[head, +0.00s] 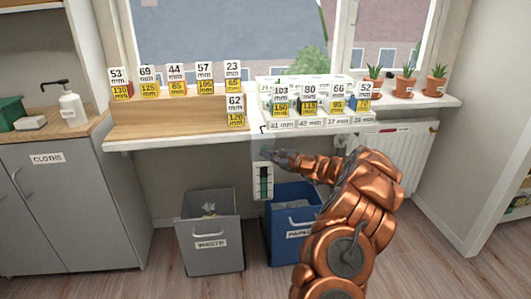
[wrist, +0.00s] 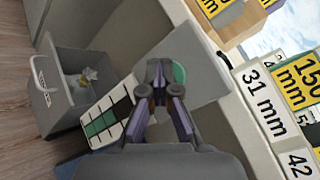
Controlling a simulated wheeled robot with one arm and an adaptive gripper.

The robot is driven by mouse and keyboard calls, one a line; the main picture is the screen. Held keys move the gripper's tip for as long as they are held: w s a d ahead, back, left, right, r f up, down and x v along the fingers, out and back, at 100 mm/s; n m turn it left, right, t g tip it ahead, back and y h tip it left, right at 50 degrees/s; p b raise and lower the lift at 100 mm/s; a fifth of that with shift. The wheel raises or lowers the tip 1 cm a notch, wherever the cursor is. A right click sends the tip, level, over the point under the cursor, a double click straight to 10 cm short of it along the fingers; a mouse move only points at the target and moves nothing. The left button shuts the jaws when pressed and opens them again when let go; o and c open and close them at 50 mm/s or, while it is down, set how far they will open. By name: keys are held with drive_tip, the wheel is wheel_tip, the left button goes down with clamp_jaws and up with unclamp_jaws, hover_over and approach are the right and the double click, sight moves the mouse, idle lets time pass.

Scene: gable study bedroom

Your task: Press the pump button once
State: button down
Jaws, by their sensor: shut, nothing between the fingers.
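A light grey box (head: 263,145) hangs at the front of the window shelf. My gripper (head: 268,153) is in front of it, its fingers shut and empty. In the wrist view the fingertips (wrist: 160,78) cover part of a round green button (wrist: 179,73) on the grey face of the box (wrist: 190,50). The tips overlap the button's edge in the picture; I cannot tell whether they touch it. Below the button is a white gauge panel (head: 263,181) with a green column. The panel shows in the wrist view too (wrist: 108,122), with green and dark segments.
A grey waste bin (head: 211,230) and a blue paper bin (head: 291,205) stand below the shelf (head: 180,141). Labelled blocks and number cards stand on the shelf above the box. A radiator (head: 400,150) is at the right. A soap pump bottle (head: 71,107) stands on the left counter.

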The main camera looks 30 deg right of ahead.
drive_tip(key=shift+s, duration=0.2)
drive_tip(key=shift+s+a+b, duration=0.35)
drive_tip(key=shift+s+b, duration=0.1)
drive_tip(key=shift+s, duration=0.25)
drive_tip(key=shift+s+a+b, duration=0.3)
drive_tip(key=shift+s+a, duration=0.05)
drive_tip(key=shift+s, duration=0.4)
drive_tip(key=shift+s+a+b, duration=0.3)
drive_tip(key=shift+s+b, duration=0.05)
drive_tip(key=shift+s, duration=0.45)
drive_tip(key=shift+s+a+b, duration=0.3)
drive_tip(key=shift+s+a, duration=0.05)
drive_tip(key=shift+s, duration=0.4)
